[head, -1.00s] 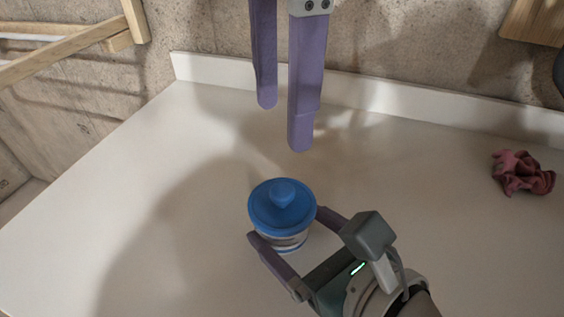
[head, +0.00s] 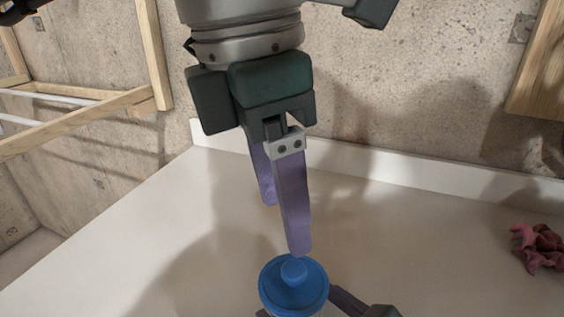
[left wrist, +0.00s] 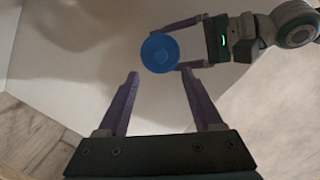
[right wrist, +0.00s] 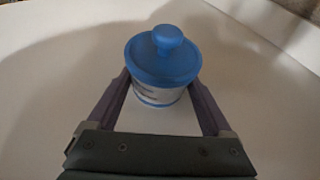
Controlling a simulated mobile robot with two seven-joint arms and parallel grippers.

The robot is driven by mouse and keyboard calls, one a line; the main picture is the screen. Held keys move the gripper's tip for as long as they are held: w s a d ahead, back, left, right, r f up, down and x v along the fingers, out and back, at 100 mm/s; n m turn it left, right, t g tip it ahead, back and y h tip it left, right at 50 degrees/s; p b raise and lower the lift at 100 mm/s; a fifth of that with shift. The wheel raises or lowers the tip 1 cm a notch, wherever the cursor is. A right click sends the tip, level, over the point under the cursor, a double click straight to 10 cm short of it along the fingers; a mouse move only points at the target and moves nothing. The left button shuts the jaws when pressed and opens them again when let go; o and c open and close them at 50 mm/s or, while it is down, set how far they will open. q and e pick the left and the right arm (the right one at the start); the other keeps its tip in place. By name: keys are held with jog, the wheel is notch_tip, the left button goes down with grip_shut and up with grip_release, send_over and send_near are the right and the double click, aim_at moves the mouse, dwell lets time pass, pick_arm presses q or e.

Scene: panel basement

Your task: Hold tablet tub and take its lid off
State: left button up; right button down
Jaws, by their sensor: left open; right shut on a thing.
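The tablet tub is a round white container with a label and a blue band, best seen in the right wrist view (right wrist: 158,96). Its blue lid (head: 293,288) with a round knob (right wrist: 167,38) is seated on top. It stands on the white worktop. My right gripper (right wrist: 160,95) is shut on the tub's sides, below the lid; in the head view it is mostly cut off at the bottom edge. My left gripper (head: 284,228) points down, open and empty, above and just behind the lid. In the left wrist view the lid (left wrist: 159,53) lies beyond the open fingertips (left wrist: 160,75).
A crumpled dark pink cloth (head: 538,247) lies on the worktop (head: 420,240) at the right. A low white upstand (head: 400,182) and a concrete wall run behind. A wooden frame (head: 90,120) stands at the left. The worktop around the tub is otherwise clear.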

aim_at(295, 269)
pick_arm(q)
jog(key=f, duration=0.5)
jog(key=d+f, duration=0.1)
jog(key=f, duration=0.2)
jog(key=shift+w+d+f, duration=0.1)
jog(key=shift+w+f, duration=0.05)
jog(key=shift+w, duration=0.1)
grip_shut()
dwell(1.1)
jog(key=shift+r, duration=1.15)
